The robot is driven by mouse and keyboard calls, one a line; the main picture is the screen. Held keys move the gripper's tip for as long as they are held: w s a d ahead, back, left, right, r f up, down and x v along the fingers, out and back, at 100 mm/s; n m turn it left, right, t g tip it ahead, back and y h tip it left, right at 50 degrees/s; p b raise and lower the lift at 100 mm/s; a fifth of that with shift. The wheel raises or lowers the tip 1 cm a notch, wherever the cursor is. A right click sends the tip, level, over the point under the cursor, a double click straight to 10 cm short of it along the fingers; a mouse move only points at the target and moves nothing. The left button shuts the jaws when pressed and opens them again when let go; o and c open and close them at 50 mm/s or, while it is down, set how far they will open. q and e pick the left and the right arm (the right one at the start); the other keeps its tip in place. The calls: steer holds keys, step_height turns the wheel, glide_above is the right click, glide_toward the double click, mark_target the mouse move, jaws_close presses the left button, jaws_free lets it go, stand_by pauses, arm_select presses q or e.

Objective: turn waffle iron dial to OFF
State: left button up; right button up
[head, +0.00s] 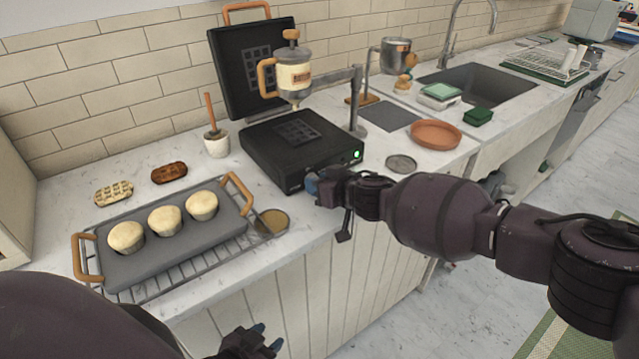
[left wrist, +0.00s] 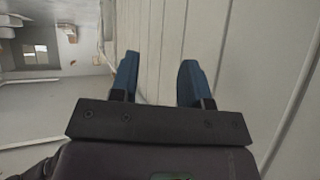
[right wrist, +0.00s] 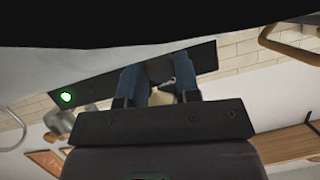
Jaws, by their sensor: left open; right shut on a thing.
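The black waffle iron (head: 290,150) stands open on the counter, its lid raised against the tiled wall. A green light (head: 357,154) glows on its front right; it also shows in the right wrist view (right wrist: 67,97). My right gripper (head: 312,183) is at the iron's front face. In the right wrist view my right gripper (right wrist: 160,80) is shut on the dark round dial (right wrist: 160,70). The dial's marks cannot be read, and the gripper hides it in the head view. My left gripper (head: 262,340) is open and empty, low before the cabinet front; its blue fingers (left wrist: 157,80) stand apart.
A batter dispenser (head: 294,75) hangs on a stand over the iron. A tray (head: 160,250) with muffins sits on a wire rack at the left, with a small round dish (head: 270,222) beside it. A terracotta dish (head: 435,134) lies to the right.

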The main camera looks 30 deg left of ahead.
arm_select(q)
steer(key=shift+r, duration=0.15)
arm_select(e)
steer(key=shift+r+n+t+p, duration=0.1)
steer(key=shift+n+t+p, duration=0.2)
steer(key=shift+n+p, duration=0.1)
steer(key=shift+s+n+t+h+p, duration=0.1)
steer(key=shift+n+t+h+p, duration=0.25)
steer(key=shift+n, duration=0.15)
steer(key=shift+n+t+p, duration=0.35)
steer(key=shift+n+t, duration=0.2)
steer(key=shift+n, duration=0.35)
steer(key=shift+n+h, duration=0.25)
steer(key=shift+n, duration=0.05)
arm_select(q)
steer(key=shift+s+r, duration=0.1)
steer(key=shift+r, duration=0.7)
arm_select(e)
steer(key=shift+s+n+t, duration=0.1)
steer(key=shift+n+t, duration=0.2)
steer(key=shift+t, duration=0.2)
arm_select(q)
steer(key=shift+r, duration=0.1)
